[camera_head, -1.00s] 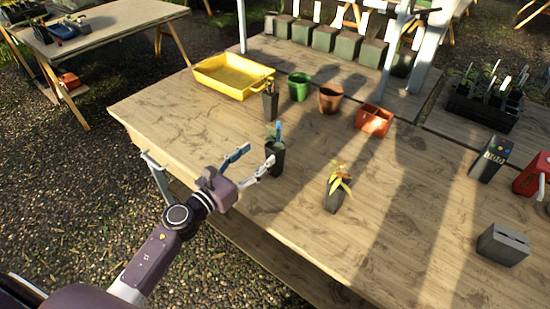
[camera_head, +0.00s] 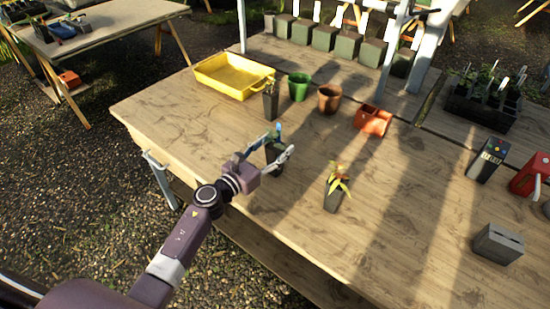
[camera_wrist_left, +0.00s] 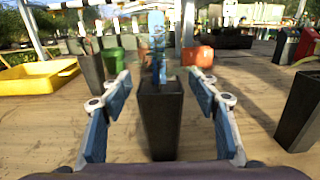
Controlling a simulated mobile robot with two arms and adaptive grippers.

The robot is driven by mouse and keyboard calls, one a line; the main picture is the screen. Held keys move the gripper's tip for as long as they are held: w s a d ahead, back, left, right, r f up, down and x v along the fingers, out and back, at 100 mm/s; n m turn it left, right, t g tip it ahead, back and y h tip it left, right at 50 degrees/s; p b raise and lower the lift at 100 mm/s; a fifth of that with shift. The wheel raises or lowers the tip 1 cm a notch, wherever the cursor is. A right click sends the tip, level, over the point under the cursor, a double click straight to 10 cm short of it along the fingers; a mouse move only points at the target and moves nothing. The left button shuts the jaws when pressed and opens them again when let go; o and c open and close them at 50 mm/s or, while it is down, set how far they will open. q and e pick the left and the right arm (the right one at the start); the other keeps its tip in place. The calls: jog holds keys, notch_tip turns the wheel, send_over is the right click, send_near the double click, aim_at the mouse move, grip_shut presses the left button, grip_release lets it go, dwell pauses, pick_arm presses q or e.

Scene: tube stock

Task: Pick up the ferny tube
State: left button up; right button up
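A dark square tube (camera_head: 274,155) with a blue tag and a little blue-green foliage stands upright on the wooden table. My left gripper (camera_head: 279,147) is open with its fingers on either side of this tube. In the left wrist view the same tube (camera_wrist_left: 162,120) stands between the two fingers, with a gap visible on each side. Its tag hides most of its plant there. A second dark tube (camera_head: 270,103) stands behind, near the yellow tray. A third tube (camera_head: 333,198) with yellowish leaves stands to the right. I cannot tell for sure which plant is ferny. My right gripper is not in view.
The yellow tray (camera_head: 222,84), green pot (camera_head: 299,87), brown pot (camera_head: 329,98) and orange-red container (camera_head: 373,120) stand farther back. A grey block (camera_head: 498,244) and a dark device (camera_head: 487,160) are at the right. The table's (camera_head: 400,240) front middle is clear.

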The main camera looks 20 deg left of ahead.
pick_arm(q)
grip_shut()
jog(key=shift+r, duration=0.15)
